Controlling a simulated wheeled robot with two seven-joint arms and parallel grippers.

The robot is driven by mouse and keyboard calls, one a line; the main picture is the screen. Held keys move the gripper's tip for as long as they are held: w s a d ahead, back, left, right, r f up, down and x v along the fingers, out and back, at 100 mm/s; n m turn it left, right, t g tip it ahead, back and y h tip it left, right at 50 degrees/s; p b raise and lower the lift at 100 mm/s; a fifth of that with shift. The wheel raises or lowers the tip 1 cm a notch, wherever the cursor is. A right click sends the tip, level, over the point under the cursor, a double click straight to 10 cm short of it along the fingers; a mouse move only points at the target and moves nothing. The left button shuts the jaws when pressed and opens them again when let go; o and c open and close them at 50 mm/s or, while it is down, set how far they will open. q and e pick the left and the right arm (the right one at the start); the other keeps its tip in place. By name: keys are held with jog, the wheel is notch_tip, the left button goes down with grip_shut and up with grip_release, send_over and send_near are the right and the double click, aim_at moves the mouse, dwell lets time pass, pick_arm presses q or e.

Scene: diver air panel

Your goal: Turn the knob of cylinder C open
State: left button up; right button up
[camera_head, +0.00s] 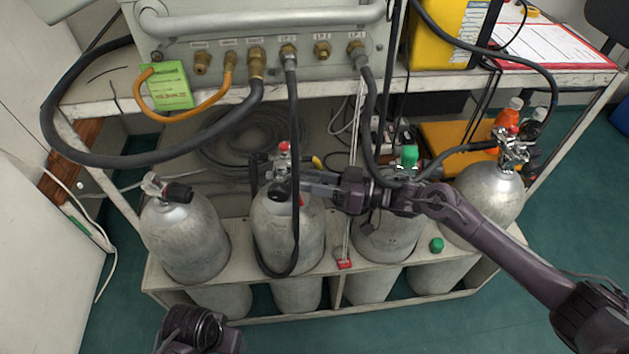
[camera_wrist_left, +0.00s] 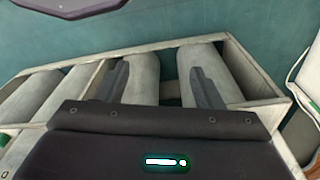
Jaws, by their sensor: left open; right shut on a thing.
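Four grey cylinders stand in a white rack; I cannot read which one is C. The second cylinder from the left (camera_head: 288,235) has a valve with a red top (camera_head: 284,147) and a black round knob (camera_head: 277,193). My right gripper (camera_head: 290,187) reaches in from the right, level with this valve, and is shut at the black knob; the fingertips are partly hidden. The third cylinder (camera_head: 385,240), with a green top piece (camera_head: 408,156), is partly behind my right wrist. My left gripper (camera_wrist_left: 162,85) is open and empty above the rack; part of my left arm shows at the bottom of the head view.
The leftmost cylinder (camera_head: 183,240) has a black knob. The rightmost cylinder (camera_head: 487,200) has a hose on its valve. Black hoses hang from the grey panel (camera_head: 265,45), one in front of the second cylinder.

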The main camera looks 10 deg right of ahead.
jog(key=shift+f+n, duration=0.1)
jog(key=shift+n, duration=0.7)
pick_arm(q)
jog(key=shift+s+d+r, duration=0.1)
jog(key=shift+s+r, duration=0.05)
jog(key=shift+r, duration=1.05)
pick_arm(e)
jog(key=shift+n, duration=0.3)
pick_arm(q)
jog(key=shift+f, duration=0.1)
jog(key=shift+s+f, duration=0.1)
jog(key=shift+f, duration=0.05)
pick_arm(e)
jog(key=o, duration=1)
pick_arm(q)
jog(key=shift+f, duration=0.6)
pick_arm(e)
jog(key=v, duration=0.8)
pick_arm(q)
jog(key=shift+w, duration=0.2)
pick_arm(e)
jog(key=shift+a, duration=0.1)
